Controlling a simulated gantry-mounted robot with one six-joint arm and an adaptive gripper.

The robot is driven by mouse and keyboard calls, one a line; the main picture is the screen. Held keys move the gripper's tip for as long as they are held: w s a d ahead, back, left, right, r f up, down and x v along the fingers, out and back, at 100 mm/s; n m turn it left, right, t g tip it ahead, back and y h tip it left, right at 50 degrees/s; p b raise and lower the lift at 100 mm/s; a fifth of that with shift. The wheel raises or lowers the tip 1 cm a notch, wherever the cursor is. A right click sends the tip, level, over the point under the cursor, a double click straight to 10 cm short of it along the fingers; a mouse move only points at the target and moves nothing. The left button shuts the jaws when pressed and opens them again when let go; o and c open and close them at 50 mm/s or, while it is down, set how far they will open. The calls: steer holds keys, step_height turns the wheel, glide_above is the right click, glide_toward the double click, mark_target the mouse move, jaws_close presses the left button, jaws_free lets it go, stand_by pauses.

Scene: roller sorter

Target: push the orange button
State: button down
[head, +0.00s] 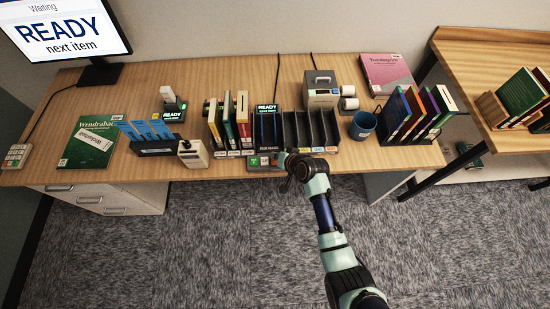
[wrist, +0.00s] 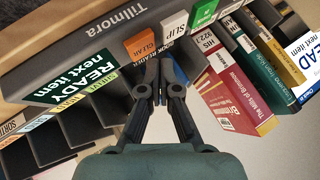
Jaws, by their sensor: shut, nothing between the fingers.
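The orange button (wrist: 140,45), marked CLEAR, is on a small control box in the wrist view. A white SLIP key (wrist: 175,35) and a green key (wrist: 203,12) sit beside it. My gripper (wrist: 161,68) is shut and empty. Its fingertips appear just below and right of the orange button in the wrist view; I cannot tell whether they touch anything. In the head view my gripper (head: 286,161) is at the desk's front edge, by the right end of the control box (head: 258,164). The orange button cannot be made out clearly there.
A black sorter rack (head: 312,128) with a READY display stands right behind the control box. Upright books (head: 228,125) stand to its left, a label printer (head: 322,92) behind, and a blue mug (head: 362,125) to its right. Open floor lies in front of the desk.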

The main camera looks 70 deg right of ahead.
step_height(320, 180, up, 5)
steer(key=p, duration=0.5)
steer(key=shift+r, duration=0.1)
stand_by(0.9)
